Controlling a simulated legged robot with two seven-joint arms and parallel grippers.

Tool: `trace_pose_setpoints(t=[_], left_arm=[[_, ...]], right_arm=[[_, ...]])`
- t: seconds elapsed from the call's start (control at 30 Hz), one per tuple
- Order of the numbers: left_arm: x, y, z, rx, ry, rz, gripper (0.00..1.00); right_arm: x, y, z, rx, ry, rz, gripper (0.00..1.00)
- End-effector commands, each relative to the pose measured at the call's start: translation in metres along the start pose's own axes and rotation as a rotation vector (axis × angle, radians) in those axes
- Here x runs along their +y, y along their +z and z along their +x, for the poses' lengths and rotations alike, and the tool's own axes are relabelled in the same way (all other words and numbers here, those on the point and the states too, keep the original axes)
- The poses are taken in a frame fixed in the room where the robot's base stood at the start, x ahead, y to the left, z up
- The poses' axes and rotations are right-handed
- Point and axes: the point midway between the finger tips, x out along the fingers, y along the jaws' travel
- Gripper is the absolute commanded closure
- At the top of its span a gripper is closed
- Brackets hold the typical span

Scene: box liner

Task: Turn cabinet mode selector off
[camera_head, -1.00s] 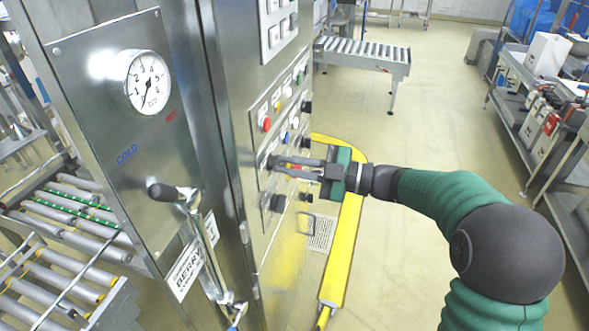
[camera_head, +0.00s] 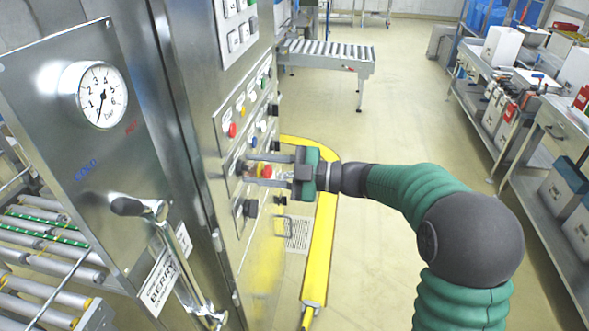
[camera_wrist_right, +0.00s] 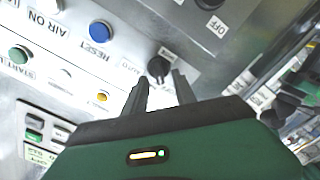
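The cabinet's control panel (camera_head: 233,140) stands at left of centre in the head view. My right gripper (camera_head: 247,169) reaches it from the right, with its fingers apart and pointing at the panel. In the right wrist view the two fingertips (camera_wrist_right: 161,77) lie on either side of a black selector knob (camera_wrist_right: 158,66) marked AUTO. I cannot tell whether they touch it. Another black knob (camera_wrist_right: 210,3), with an OFF label beside it, sits above. A lower black knob (camera_head: 250,208) shows in the head view. My left gripper is not in view.
A red and yellow button (camera_head: 265,171) shows between my fingers in the head view. A lever handle (camera_head: 140,207) juts out at the left below the gauge (camera_head: 93,95). A yellow floor rail (camera_head: 318,255) runs below my arm.

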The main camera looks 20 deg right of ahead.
Motion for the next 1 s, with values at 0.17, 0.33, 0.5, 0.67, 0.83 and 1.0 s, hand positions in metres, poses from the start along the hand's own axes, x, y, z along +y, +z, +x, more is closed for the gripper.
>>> trace_pose_setpoints(t=[0.17, 0.33, 0.5, 0.67, 0.83, 1.0], left_arm=[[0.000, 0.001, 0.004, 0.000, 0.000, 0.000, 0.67], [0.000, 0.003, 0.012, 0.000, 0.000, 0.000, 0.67], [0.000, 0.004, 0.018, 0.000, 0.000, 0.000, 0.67], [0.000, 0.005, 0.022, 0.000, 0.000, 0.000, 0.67], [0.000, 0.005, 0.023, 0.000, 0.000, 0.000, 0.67], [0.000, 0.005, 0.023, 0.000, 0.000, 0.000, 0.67]], right_arm=[[0.000, 0.002, -0.021, -0.004, 0.004, -0.001, 0.67], [0.000, 0.003, -0.068, -0.004, 0.005, -0.002, 0.67], [-0.001, 0.002, -0.118, -0.004, 0.005, -0.001, 0.67], [0.000, 0.001, -0.154, -0.002, 0.004, -0.001, 0.67], [0.000, -0.001, -0.170, -0.001, 0.001, -0.001, 0.67], [0.000, -0.002, -0.171, 0.000, 0.001, -0.001, 0.67]])
